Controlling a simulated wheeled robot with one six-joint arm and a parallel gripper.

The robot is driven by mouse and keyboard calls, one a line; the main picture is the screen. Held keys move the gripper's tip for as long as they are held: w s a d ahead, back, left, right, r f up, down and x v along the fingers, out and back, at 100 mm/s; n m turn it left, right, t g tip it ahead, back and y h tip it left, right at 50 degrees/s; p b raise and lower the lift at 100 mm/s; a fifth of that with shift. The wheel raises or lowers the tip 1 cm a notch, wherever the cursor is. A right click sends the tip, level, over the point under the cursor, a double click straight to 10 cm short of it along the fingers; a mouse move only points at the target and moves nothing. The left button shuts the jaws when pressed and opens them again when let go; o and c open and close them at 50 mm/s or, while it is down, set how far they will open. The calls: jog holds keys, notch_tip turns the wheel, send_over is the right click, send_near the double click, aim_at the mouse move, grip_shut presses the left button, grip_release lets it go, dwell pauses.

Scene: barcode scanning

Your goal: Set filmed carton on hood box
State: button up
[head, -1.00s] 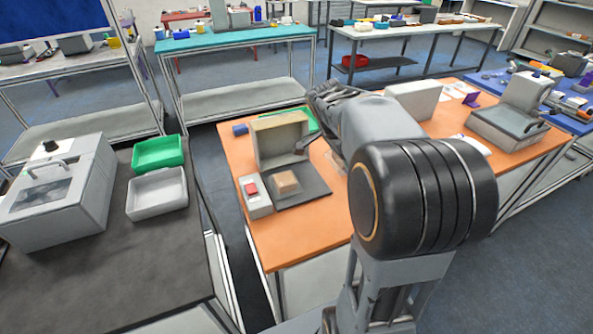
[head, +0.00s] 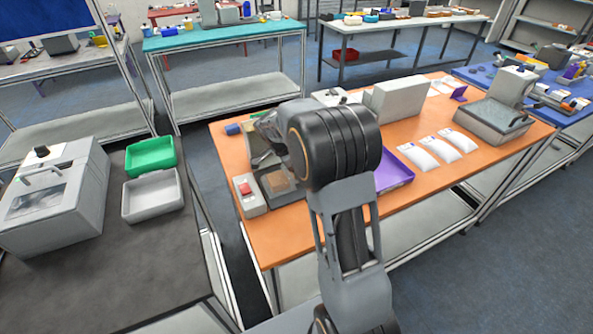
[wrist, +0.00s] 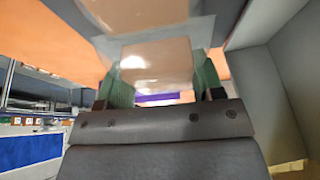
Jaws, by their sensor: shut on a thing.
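My gripper (wrist: 156,92) is shut on a tan, glossy carton (wrist: 157,62), which sits between its green finger pads in the wrist view. In the head view my gripper (head: 266,130) is beside the grey hood box, and my arm hides much of it and what it holds. The hood box has grey walls; one of them (wrist: 262,90) rises close at the right in the wrist view. A brown box (head: 278,182) rests on the dark plate in front of the hood, partly behind my arm. I cannot tell whether the gripper touches it.
A red-button unit (head: 246,190) stands left of the plate on the orange table (head: 262,235). A purple tray (head: 392,172), white packets (head: 441,147) and a grey device (head: 492,122) are to the right. The dark counter at left has green and grey trays.

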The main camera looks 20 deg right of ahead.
jog(key=shift+f, duration=1.25)
jog(key=shift+f, duration=0.2)
jog(key=o, duration=1.1)
jog(key=shift+c, duration=0.2)
jog(key=shift+r, duration=0.15)
jog(key=shift+r, duration=0.25)
jog(key=v, duration=1.1)
jog(key=s+a+n+t+y, duration=0.2)
jog(key=s+a+n, duration=0.1)
jog(key=s+n, duration=0.6)
jog(key=s+a+n+t+y, duration=0.1)
jog(key=s+a+n+y, duration=0.1)
jog(key=s+n, duration=0.7)
jog(key=s+a, duration=0.1)
jog(key=s, duration=0.1)
jog(key=shift+s+f+t+y+b, duration=0.2)
jog(key=shift+s+t+y+b, duration=0.1)
jog(key=shift+s+t+b, duration=0.1)
